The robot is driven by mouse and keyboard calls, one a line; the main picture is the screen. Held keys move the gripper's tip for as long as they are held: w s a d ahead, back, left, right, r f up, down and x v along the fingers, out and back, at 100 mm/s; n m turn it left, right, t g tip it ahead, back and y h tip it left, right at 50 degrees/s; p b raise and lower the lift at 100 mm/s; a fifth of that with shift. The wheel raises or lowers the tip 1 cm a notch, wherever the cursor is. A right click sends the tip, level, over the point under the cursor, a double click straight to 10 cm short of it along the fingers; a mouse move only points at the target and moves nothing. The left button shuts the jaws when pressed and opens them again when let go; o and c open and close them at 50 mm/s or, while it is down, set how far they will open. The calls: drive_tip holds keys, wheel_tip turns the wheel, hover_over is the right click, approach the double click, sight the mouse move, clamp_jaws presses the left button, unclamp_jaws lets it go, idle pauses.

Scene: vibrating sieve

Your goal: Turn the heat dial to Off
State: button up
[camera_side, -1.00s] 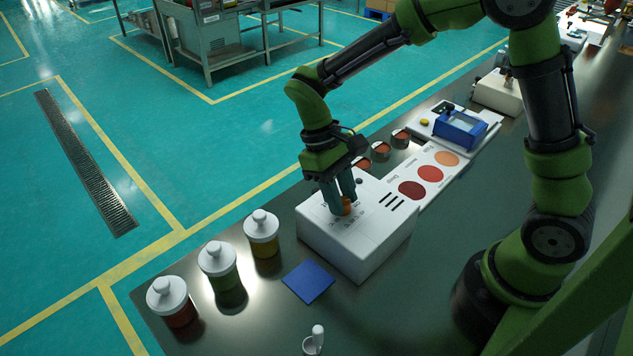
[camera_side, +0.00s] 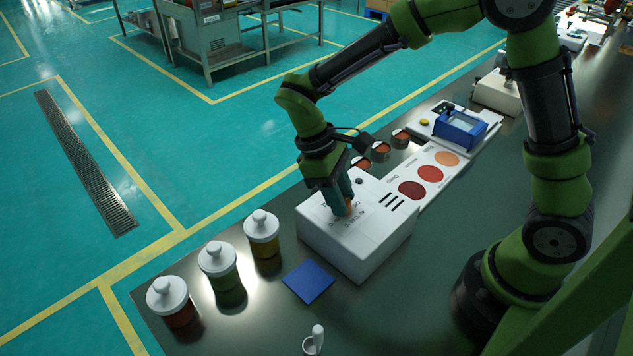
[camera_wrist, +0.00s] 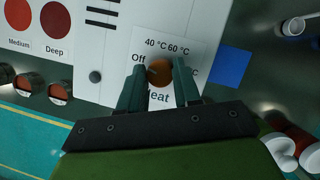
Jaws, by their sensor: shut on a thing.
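The orange-brown heat dial (camera_wrist: 159,72) sits on the white box (camera_side: 372,244), within a printed scale. In the wrist view the labels "Off", "40 °C", "60 °C" and "Heat" show around it, and another label is partly hidden by a finger. My gripper (camera_wrist: 159,80) is shut on the dial, with one green finger on each side of it. In the side view my gripper (camera_side: 345,210) points down onto the box top and hides most of the dial. I cannot tell which label the dial points to.
Several lidded jars (camera_side: 218,265) stand left of the box. A colour card (camera_side: 430,174), small open cups (camera_side: 381,151) and a blue-framed device (camera_side: 461,127) are behind.

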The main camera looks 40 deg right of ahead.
drive_tip(key=o, duration=1)
drive_tip(key=shift+r, duration=0.1)
drive_tip(key=v, duration=1.6)
drive_tip(key=shift+w+r, duration=0.25)
drive_tip(key=shift+r, duration=0.1)
drive_tip(key=s+d+m+t+y, duration=0.1)
drive_tip(key=s+d+m+t, duration=0.2)
drive_tip(key=s, duration=0.1)
drive_tip(key=s+d+m+t+y, duration=0.1)
drive_tip(key=s+d+m+t, duration=0.1)
drive_tip(key=s+d+t, duration=0.1)
drive_tip(key=s+d+m+t+y, duration=0.1)
drive_tip(key=s+d+m+t, duration=0.2)
drive_tip(key=s+t, duration=0.2)
drive_tip(key=shift+s+d+f+m+y, duration=0.1)
drive_tip(key=shift+s+f+m+y, duration=0.1)
drive_tip(key=shift+s, duration=0.3)
drive_tip(key=shift+s+d+f+m+y, duration=0.1)
drive_tip(key=shift+s+d+y, duration=0.1)
drive_tip(key=shift+s, duration=0.25)
